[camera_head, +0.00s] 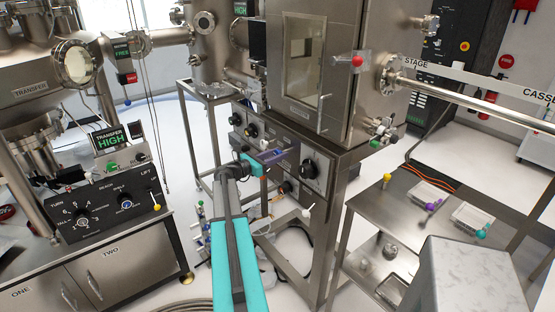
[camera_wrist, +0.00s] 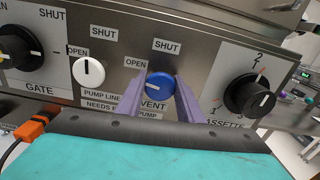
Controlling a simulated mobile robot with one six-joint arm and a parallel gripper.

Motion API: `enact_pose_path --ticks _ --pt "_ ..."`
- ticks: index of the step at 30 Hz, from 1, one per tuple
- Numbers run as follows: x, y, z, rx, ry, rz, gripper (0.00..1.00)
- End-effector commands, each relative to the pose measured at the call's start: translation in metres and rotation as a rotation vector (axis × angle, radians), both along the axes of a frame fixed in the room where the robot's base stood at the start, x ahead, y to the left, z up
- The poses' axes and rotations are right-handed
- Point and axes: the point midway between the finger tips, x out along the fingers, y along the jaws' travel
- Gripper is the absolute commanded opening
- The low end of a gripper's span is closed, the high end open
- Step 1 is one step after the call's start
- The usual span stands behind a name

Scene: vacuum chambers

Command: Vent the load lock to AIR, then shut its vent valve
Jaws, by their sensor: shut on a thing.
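The blue vent knob (camera_wrist: 159,86) is on the steel control panel in the wrist view, with OPEN to its upper left and SHUT above it. Its white mark lies nearly level, to the OPEN side. My gripper (camera_wrist: 160,92) is shut on this knob, one lavender finger on each side. The fingers partly cover the VENT label below. In the head view my gripper (camera_head: 268,157) reaches the panel under the windowed steel chamber (camera_head: 305,62); the knob cannot be made out clearly there.
A white pump-line knob (camera_wrist: 89,71) sits close left of the blue one, its mark upright. The black GATE knob (camera_wrist: 15,52) is farther left and the black CASSETTE knob (camera_wrist: 250,95) is to the right. A steel side table (camera_head: 415,205) stands right of the chamber.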

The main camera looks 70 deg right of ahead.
Motion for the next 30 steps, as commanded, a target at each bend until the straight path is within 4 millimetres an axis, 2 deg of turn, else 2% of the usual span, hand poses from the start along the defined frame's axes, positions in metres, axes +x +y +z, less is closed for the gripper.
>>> enact_pose_path --ticks 1,30 --pt "0.0009 0.0000 -0.0044 -0.017 -0.023 0.003 0.11" --pt "0.0006 -0.0001 -0.0051 -0.388 -0.600 0.003 0.11"
